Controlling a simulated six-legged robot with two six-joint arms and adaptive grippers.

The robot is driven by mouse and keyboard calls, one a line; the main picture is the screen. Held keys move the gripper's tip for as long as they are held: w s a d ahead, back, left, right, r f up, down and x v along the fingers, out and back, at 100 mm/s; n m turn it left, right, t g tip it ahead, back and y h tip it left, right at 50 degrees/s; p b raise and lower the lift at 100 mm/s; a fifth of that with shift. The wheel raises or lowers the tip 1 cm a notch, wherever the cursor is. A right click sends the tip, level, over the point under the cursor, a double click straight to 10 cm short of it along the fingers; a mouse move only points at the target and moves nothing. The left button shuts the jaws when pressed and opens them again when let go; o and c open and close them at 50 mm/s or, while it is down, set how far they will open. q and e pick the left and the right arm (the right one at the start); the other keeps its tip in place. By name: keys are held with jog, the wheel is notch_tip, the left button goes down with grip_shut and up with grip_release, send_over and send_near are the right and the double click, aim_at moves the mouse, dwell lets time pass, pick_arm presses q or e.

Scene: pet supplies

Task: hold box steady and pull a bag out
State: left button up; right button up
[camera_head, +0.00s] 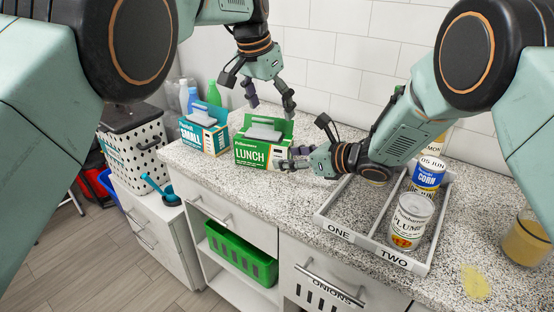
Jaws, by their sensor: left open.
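The green and white LUNCH box (258,156) stands on the counter with its green lid flap up at the back. A pale bag (264,132) sticks out of its top opening. My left gripper (270,103) is open and empty above this box, its fingers pointing down and apart from the bag. My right gripper (288,158) is at the box's right side, with its fingertips close to the right front edge; I cannot tell whether they touch or grip it. The teal SMALL box (204,137) stands to the left, also with a pale bag (201,118) in its top.
A grey divided tray (374,242) marked ONE and TWO holds cans (409,219) on the right. A glass of amber contents (524,240) stands at far right. Several bottles (192,97) stand behind the SMALL box. The counter's front edge runs close before both boxes.

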jog(key=shift+a, duration=0.15)
jog(key=c, duration=0.7)
grip_shut()
jog(key=shift+c, duration=1.8)
grip_release()
